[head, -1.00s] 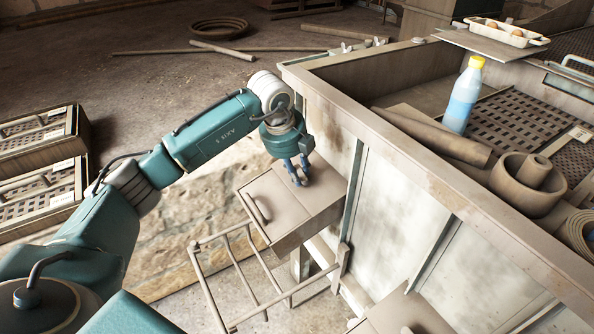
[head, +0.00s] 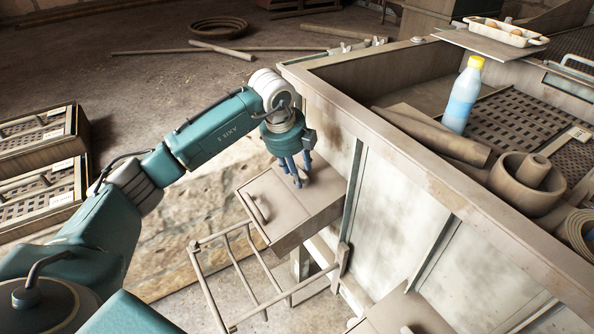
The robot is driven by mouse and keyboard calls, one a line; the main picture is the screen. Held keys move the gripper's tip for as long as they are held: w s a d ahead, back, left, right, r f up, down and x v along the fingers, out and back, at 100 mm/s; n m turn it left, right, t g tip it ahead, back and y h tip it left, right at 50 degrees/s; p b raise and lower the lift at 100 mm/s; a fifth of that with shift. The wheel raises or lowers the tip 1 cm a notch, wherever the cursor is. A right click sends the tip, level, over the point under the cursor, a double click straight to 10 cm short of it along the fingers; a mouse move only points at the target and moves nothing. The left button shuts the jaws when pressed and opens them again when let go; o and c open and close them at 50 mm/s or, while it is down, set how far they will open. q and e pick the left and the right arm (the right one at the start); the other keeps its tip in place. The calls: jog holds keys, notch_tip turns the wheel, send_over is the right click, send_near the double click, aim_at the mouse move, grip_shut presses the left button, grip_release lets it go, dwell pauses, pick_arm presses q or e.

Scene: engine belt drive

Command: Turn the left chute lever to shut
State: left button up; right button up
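The left chute (head: 305,205) is a grey-brown box on the side of the large machine bin. A dark curved handle (head: 257,208) stands on its left edge; I cannot tell whether this is the lever. My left gripper (head: 298,179) has blue fingers pointing down over the back of the chute's top, right of that handle and apart from it. Its fingertips are small and close to the top surface. Whether they hold a lever there is hidden. My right gripper is not in view.
A rail frame (head: 240,276) stands below the chute. A second chute box (head: 408,312) is at the lower right. The bin rim (head: 420,150) rises right of my arm. Crates (head: 40,140) stand at left.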

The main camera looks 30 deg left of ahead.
pick_arm(q)
jog(key=shift+d+r, duration=0.1)
jog(key=shift+r, duration=0.05)
jog(key=v, duration=1.1)
jog(key=shift+s+r, duration=0.2)
jog(key=shift+r, duration=0.1)
